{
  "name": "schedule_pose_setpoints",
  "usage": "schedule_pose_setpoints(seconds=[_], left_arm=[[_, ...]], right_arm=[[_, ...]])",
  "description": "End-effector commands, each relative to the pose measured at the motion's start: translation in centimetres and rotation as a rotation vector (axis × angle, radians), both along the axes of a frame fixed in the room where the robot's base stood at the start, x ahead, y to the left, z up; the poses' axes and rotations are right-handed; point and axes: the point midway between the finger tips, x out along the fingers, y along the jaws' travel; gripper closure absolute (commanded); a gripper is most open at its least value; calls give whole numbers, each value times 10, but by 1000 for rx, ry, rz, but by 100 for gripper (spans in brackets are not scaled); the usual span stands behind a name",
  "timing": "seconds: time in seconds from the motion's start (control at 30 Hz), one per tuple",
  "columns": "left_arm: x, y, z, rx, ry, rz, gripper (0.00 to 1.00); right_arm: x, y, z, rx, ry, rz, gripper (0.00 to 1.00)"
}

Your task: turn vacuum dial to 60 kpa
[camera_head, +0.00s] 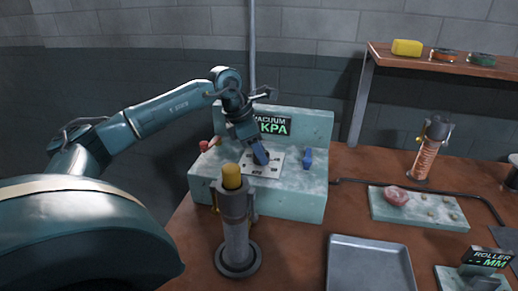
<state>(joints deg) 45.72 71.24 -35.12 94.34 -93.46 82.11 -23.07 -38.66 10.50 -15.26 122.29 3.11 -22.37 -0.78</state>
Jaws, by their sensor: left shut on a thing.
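The vacuum unit (312,206) is a pale green box on the table, with a display (273,125) reading "VACUUM" and "KPA"; any number there is hidden by my arm. A light dial plate with small marks (278,160) lies on its top. My left gripper (261,160) points down at this plate and is shut on the dial, which it mostly hides. The dial's setting cannot be read. My right gripper is not in view.
A grey post with a yellow top (232,176) stands just in front of the unit. A red knob (204,146) and a blue lever (308,158) flank the dial plate. A grey tray (370,268) lies front right. A shelf (440,65) is at back right.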

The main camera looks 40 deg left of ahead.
Motion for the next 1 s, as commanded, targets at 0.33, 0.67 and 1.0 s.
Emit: schedule_pose_setpoints(seconds=[0.33,0.67,1.0], left_arm=[[0,1,1,2,-2,1,57],[0,0,0,0,0,1,41],[-7,7,25,2,-6,2,41]], right_arm=[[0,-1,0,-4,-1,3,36],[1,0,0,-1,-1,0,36],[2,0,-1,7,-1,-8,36]])
